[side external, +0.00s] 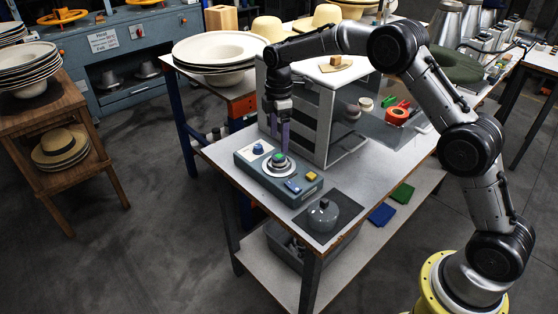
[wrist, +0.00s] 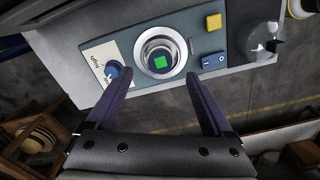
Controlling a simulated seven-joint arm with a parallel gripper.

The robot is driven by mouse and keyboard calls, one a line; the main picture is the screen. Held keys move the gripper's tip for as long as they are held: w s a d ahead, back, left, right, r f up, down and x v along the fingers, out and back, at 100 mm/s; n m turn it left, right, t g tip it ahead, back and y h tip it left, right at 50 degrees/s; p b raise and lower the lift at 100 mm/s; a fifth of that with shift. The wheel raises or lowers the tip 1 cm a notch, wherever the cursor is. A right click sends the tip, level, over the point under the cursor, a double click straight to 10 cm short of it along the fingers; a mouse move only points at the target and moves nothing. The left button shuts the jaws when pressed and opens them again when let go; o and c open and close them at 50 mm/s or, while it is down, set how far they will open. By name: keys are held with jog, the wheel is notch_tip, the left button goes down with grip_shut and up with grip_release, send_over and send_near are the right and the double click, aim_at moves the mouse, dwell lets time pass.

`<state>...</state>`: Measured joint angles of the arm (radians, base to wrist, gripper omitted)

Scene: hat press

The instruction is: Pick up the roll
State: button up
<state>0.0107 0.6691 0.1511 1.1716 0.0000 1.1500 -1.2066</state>
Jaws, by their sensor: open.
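My gripper (side external: 281,146) points down over the blue-grey control box (side external: 250,158), away from these pieces.
The box carries a blue knob (side external: 258,148), a yellow button (side external: 311,176) and a blue switch (side external: 293,186). The shelved frame (side external: 326,120) stands behind the box. Stacked hat shapes (side external: 218,50) are behind left.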

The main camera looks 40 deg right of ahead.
aim_at(279, 156)
jog(key=shift+f, duration=2.95)
jog(key=shift+c, duration=0.2)
grip_shut()
jog(key=shift+r, duration=0.1)
